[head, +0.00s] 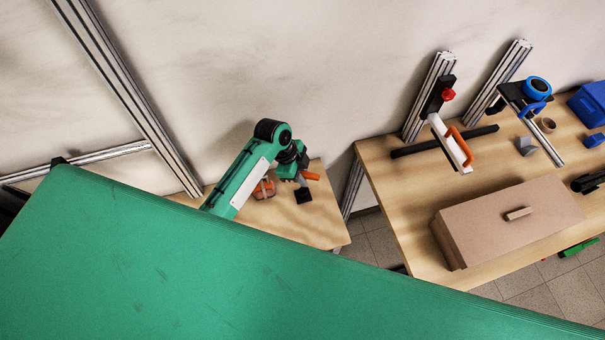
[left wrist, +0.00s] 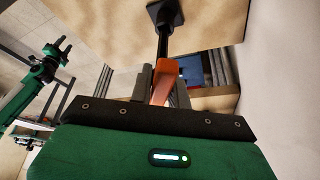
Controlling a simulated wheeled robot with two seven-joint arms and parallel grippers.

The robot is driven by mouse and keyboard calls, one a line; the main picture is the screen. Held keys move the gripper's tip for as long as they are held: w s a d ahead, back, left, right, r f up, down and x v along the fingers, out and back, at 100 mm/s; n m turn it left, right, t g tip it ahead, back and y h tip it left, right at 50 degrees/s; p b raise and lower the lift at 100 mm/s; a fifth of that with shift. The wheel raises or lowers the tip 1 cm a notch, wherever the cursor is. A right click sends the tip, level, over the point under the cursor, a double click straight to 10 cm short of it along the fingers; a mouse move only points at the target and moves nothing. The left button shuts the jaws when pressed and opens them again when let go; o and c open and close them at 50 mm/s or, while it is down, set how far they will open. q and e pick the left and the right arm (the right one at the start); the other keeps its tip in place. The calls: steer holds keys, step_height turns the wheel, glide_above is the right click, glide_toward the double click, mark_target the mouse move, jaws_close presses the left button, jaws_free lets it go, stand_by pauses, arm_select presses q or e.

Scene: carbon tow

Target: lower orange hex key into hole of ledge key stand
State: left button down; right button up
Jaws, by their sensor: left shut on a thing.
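My left gripper (head: 301,174) is shut on the orange hex key (head: 311,176), above the small wooden ledge in the head view. In the left wrist view the key's orange grip (left wrist: 164,82) sits between the fingers. A dark shaft (left wrist: 163,42) runs from it toward the black key stand (left wrist: 166,12). The stand also shows in the head view (head: 304,196), just below the gripper. I cannot tell whether the shaft tip is in the hole. My right gripper (left wrist: 62,49) shows small at the left of the left wrist view, its fingers apart and empty.
An orange object (head: 264,189) lies on the ledge (head: 325,228) beside my left forearm. A metal post (head: 150,120) rises to the left. The wooden table (head: 400,215) at right holds a lidded brown box (head: 480,230), a clamp-like tool (head: 450,140) and blue bins (head: 590,103).

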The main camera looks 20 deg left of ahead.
arm_select(q)
steer(key=shift+f+b, duration=0.5)
steer(key=shift+f, duration=0.5)
steer(key=c, duration=1.3)
jaws_free()
steer(key=shift+o, duration=0.2)
steer(key=shift+r, duration=0.1)
steer(key=shift+a+r, duration=0.2)
steer(key=b+v, duration=0.4)
steer(key=v, duration=0.9)
